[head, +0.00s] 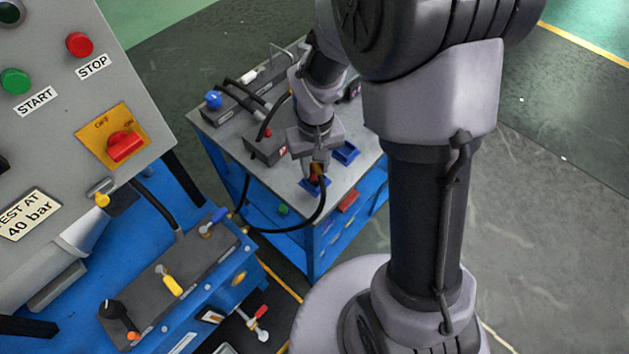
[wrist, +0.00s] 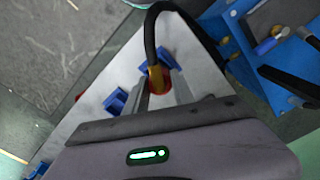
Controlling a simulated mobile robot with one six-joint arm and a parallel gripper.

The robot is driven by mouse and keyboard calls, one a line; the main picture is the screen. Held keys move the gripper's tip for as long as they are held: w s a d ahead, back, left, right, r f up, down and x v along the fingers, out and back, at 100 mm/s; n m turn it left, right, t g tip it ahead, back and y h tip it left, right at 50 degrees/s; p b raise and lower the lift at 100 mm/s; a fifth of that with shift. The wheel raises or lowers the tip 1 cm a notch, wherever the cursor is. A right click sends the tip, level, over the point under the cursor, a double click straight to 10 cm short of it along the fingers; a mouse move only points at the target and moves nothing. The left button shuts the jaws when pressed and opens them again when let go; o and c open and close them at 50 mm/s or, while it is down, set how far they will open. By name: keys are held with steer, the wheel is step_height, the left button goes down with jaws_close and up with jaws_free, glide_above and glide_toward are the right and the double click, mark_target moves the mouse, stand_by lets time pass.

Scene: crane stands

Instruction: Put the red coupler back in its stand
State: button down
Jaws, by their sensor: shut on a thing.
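My gripper (head: 317,166) is over the near corner of the grey-topped blue bench (head: 352,177), shut on the red coupler (head: 314,173). In the wrist view, the coupler (wrist: 158,79) shows red and brass between the two fingers of my gripper (wrist: 163,90), with a black hose curving from it. A blue stand (head: 309,187) is right below the coupler in the head view; in the wrist view blue parts of this stand (wrist: 168,56) show just beyond it. I cannot tell whether the coupler is seated or just above the stand.
A second, empty-looking blue stand (head: 345,152) is close by on the right. The black hose (head: 290,230) loops off the bench's near side. A grey block (head: 265,148) lies to the left. The control panel (head: 70,90) and another blue bench (head: 190,245) stand at the left.

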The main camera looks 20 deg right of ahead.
steer(key=shift+f, duration=0.45)
steer(key=c, duration=1)
jaws_free()
steer(key=shift+r, duration=0.15)
step_height(320, 180, up, 5)
steer(key=p, duration=0.4)
